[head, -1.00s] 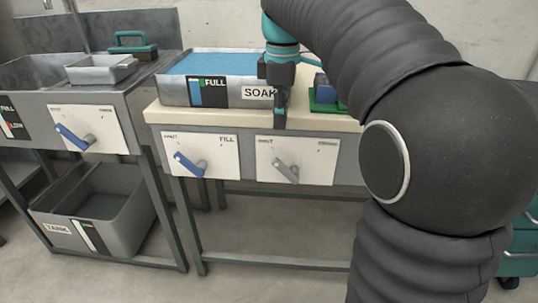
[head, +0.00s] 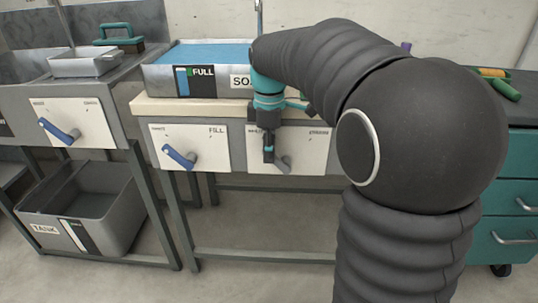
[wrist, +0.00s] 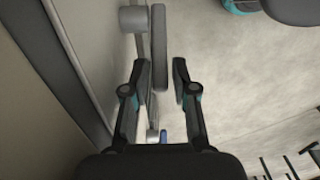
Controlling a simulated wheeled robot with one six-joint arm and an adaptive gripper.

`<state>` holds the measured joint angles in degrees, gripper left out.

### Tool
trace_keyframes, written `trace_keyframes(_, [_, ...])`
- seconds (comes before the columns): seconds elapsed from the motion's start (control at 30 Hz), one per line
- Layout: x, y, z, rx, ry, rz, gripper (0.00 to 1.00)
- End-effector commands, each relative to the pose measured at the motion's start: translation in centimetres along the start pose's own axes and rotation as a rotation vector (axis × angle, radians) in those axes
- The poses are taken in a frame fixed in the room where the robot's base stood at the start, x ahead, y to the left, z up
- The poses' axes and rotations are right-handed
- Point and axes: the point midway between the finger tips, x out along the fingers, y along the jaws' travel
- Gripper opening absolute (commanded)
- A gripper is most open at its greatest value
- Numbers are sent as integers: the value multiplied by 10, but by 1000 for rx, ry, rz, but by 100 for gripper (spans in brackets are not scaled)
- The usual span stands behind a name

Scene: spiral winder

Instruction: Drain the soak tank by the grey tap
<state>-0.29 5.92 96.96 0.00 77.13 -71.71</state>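The soak tank (head: 222,83) stands on the bench, full of blue water; its gauge reads FULL and its SOAK label is partly hidden by my arm. The grey tap (head: 285,163) is on the right white panel below it, partly covered by my gripper (head: 268,155). In the wrist view the grey tap's lever (wrist: 159,40) lies ahead of my gripper (wrist: 159,75), its near end between the two open fingers. A gap shows on the right finger's side; contact on the left is unclear.
A blue tap (head: 180,157) on the FILL panel is just left of the grey one. Another blue tap (head: 60,131) is on the left sink's panel. A grey tank (head: 95,205) stands below left. Teal drawers (head: 510,215) stand at right.

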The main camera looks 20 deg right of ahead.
Motion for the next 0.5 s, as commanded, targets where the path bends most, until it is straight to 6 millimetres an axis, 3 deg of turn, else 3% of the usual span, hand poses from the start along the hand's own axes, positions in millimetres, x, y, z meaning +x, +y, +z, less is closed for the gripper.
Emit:
trace_keyframes(0.43, [11,0,0,0,0,0,27])
trace_keyframes(0.5, [11,0,0,0,0,0,12])
